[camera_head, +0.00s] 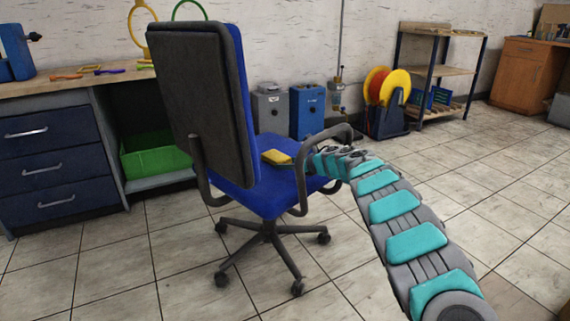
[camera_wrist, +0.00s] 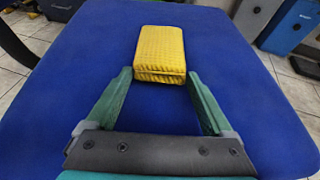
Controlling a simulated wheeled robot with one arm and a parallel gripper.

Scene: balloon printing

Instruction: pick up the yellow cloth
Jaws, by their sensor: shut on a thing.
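The yellow cloth (camera_wrist: 161,50) is a folded, textured block on the blue seat of the office chair (camera_wrist: 235,95). In the head view the cloth (camera_head: 277,157) shows on the seat between the backrest and the armrest. My gripper (camera_wrist: 160,76) has its two green fingers on either side of the cloth's near end, shut on it. The cloth lies flat and looks to be at seat level; I cannot tell if it is lifted. In the head view my fingers are largely hidden near the chair's armrest.
The chair's backrest (camera_head: 205,105) and curved armrest (camera_head: 306,165) stand close to my arm. A workbench (camera_head: 55,88) with drawers and a green crate (camera_head: 152,160) is at left. Grey and blue boxes (camera_head: 307,112) stand by the wall. The tiled floor at right is clear.

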